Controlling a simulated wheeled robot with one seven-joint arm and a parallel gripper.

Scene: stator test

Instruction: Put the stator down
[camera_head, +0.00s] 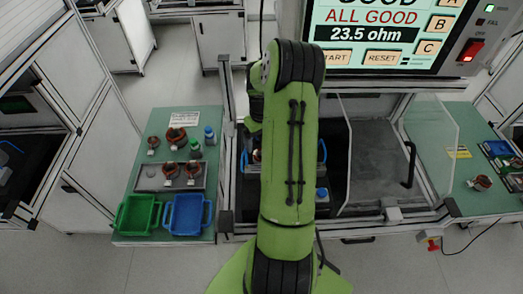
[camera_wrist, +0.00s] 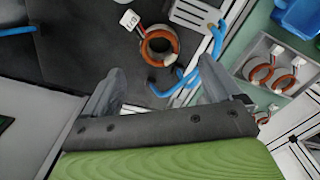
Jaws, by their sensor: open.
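A stator (camera_wrist: 160,46), a copper-coloured ring with a white connector (camera_wrist: 130,20), lies on a dark surface in the wrist view. My gripper (camera_wrist: 158,88) is open and empty, its two grey fingers spread wide. The stator sits beyond the fingertips, apart from them. In the head view my green arm hides most of this spot.
Blue handles (camera_wrist: 190,76) lie close by the stator. A grey tray (camera_wrist: 248,48) with more stators is at the right. In the head view, green (camera_head: 137,214) and blue (camera_head: 187,214) bins stand on the left table (camera_head: 152,121). The screen (camera_head: 383,35) reads "ALL GOOD", 23.5 ohm.

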